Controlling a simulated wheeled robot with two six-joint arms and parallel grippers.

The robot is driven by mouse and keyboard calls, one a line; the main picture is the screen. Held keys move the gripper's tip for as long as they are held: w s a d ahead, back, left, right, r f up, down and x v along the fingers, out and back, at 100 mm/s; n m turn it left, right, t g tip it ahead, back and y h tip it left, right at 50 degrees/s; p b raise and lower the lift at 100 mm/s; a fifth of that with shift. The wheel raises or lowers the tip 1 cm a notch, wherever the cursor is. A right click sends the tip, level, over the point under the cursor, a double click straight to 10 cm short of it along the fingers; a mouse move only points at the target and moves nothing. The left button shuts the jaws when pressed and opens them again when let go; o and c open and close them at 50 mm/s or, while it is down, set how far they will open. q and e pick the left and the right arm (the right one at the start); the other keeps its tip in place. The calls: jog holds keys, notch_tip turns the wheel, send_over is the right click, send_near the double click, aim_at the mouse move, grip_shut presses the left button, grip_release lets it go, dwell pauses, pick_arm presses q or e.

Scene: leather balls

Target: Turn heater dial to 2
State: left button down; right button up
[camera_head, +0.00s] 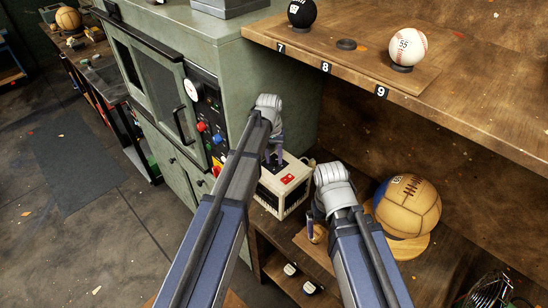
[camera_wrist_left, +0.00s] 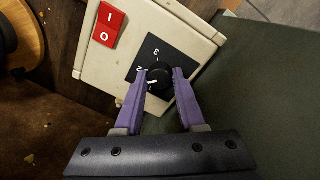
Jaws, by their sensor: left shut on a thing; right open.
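The heater is a cream box (camera_head: 294,203) on the lower shelf beside the green cabinet, with a red switch (camera_head: 288,178) on top. In the left wrist view its cream top (camera_wrist_left: 180,28) shows a red switch (camera_wrist_left: 107,25) marked I and O and a black dial (camera_wrist_left: 157,78) on a dark plate. The plate's digits 3 and 2 are visible; other marks are hidden. My left gripper (camera_wrist_left: 159,75) is shut on the dial, a purple finger on each side; in the head view it (camera_head: 273,160) is above the heater. My right gripper (camera_head: 314,232) is open and empty, right of the heater.
A tan and blue leather ball (camera_head: 408,207) on a round wooden stand is close to my right gripper. A shelf with numbered places (camera_head: 440,112) holds a baseball (camera_head: 408,46) and a black ball (camera_head: 301,12) above. The green cabinet (camera_head: 240,60) borders the heater's left.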

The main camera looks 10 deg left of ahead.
aim_at(273, 159)
pick_arm(q)
jog(key=m, duration=0.4)
jog(key=shift+m, duration=0.7)
jog(key=c, duration=0.5)
grip_release()
jog(key=shift+r, duration=0.1)
jog(key=r+p, duration=0.7)
jog(key=p, duration=0.1)
jog(key=shift+w+a+r, duration=0.15)
jog(key=shift+a+r, duration=0.1)
jog(key=shift+r, duration=0.1)
jog(key=shift+f, duration=0.2)
